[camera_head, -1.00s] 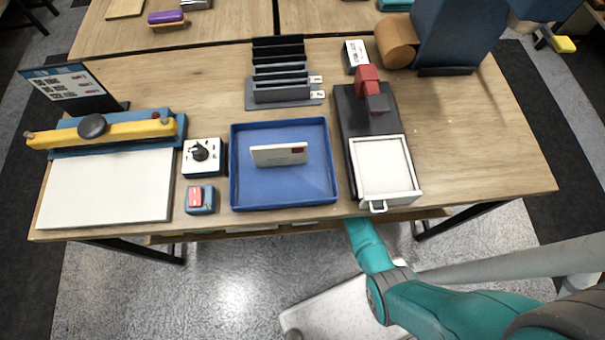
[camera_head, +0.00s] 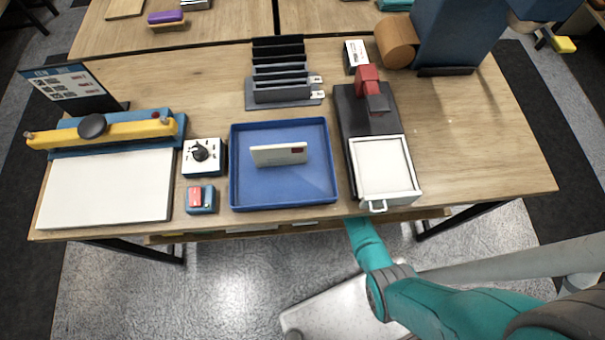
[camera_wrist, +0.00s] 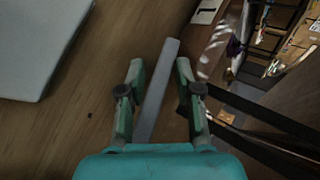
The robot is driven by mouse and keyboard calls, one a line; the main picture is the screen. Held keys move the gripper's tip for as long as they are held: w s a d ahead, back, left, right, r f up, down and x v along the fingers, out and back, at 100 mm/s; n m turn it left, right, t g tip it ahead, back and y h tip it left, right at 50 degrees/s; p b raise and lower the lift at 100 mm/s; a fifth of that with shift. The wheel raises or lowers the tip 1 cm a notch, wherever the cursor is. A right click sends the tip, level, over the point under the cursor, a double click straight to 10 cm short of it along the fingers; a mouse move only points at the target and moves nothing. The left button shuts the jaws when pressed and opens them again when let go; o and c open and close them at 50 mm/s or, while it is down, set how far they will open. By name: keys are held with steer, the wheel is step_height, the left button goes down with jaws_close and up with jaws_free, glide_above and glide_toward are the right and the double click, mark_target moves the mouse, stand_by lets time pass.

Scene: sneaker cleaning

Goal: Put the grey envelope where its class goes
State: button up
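In the wrist view my gripper (camera_wrist: 160,62) is open, with its two fingers on either side of a narrow grey strip (camera_wrist: 156,90). A gap shows beside the fingers, so they do not look closed on it. The strip may be the grey envelope seen edge-on; I cannot tell. In the head view my arm reaches to the table's front edge and its end is hidden below. A white envelope (camera_head: 270,156) with a red stamp stands in the blue tray (camera_head: 235,185). A dark stepped rack (camera_head: 283,94) with small labels stands behind the tray.
A black device with a red handle (camera_head: 368,80) and pale drawer (camera_head: 383,170) stands right of the tray. A dial box (camera_head: 202,156), a red-topped block (camera_head: 200,198) and a yellow-barred press (camera_head: 100,132) stand left. Bare wood is free at the table's right.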

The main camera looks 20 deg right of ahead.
steer(key=v, duration=0.7)
steer(key=shift+s+r, duration=0.25)
steer(key=shift+d+r, duration=0.1)
steer(key=shift+d, duration=0.05)
step_height(320, 180, up, 8)
steer(key=s+d, duration=0.1)
steer(key=s, duration=0.1)
steer(key=shift+d, duration=0.1)
stand_by(0.3)
